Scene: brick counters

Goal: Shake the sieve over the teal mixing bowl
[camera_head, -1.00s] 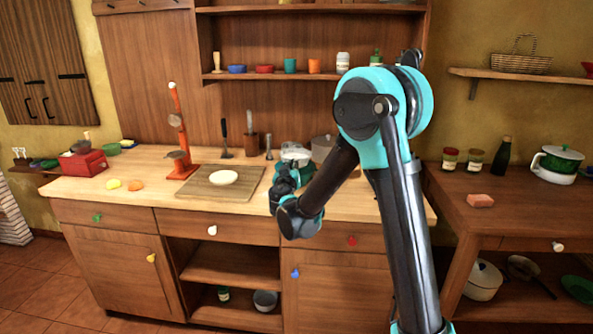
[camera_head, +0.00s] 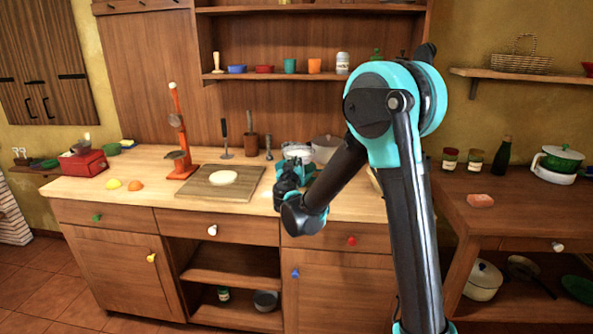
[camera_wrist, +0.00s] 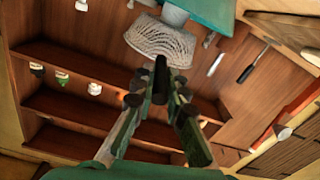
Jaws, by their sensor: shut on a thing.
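My gripper (camera_head: 289,176) is over the right part of the wooden counter. In the wrist view my gripper (camera_wrist: 160,92) is shut on the dark handle (camera_wrist: 160,72) of the sieve. The sieve's pale mesh (camera_wrist: 160,38) is just beyond the fingertips; in the head view its whitish top (camera_head: 297,152) shows behind my gripper. The teal mixing bowl (camera_wrist: 208,12) is partly cut off at the top of the wrist view, close to the sieve. In the head view the teal bowl (camera_head: 308,171) is mostly hidden by my gripper. I cannot see the bowl's inside.
A grey pot (camera_head: 325,148) stands right behind the bowl. A cutting board (camera_head: 205,190) with a pale round of dough (camera_head: 223,177) lies to the left. The counter's front edge is clear.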

